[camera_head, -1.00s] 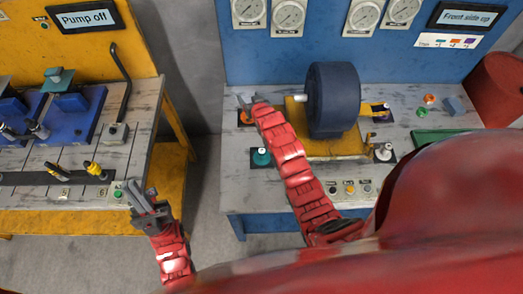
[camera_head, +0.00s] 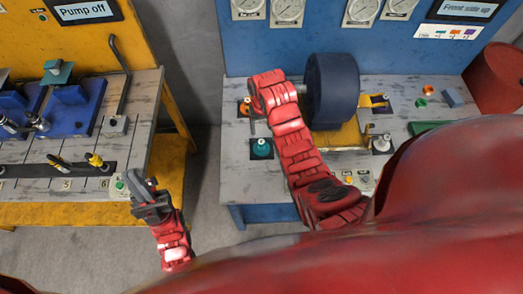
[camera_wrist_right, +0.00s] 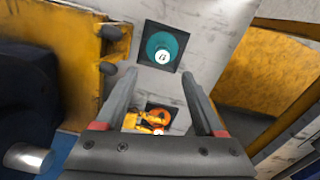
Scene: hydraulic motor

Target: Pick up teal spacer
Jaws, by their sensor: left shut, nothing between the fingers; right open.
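The teal spacer (camera_head: 262,147) sits on a black square pad at the left front of the right bench. The right wrist view shows it from above as a teal ring (camera_wrist_right: 157,40) around a pale peg. My right gripper (camera_head: 252,129) points down beside the orange spacer (camera_head: 243,106), behind the teal one. In the wrist view its open fingers (camera_wrist_right: 160,80) have nothing between them; the teal spacer lies beyond the tips, and the orange one (camera_wrist_right: 159,113) shows nearer the palm. My left gripper (camera_head: 140,180) is shut and empty by the left bench's edge.
The large dark motor cylinder (camera_head: 332,90) on its yellow base (camera_head: 340,138) stands close right of my right gripper. Small loose rings and a blue-grey block (camera_head: 453,97) lie at the bench's right. A floor gap separates the benches.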

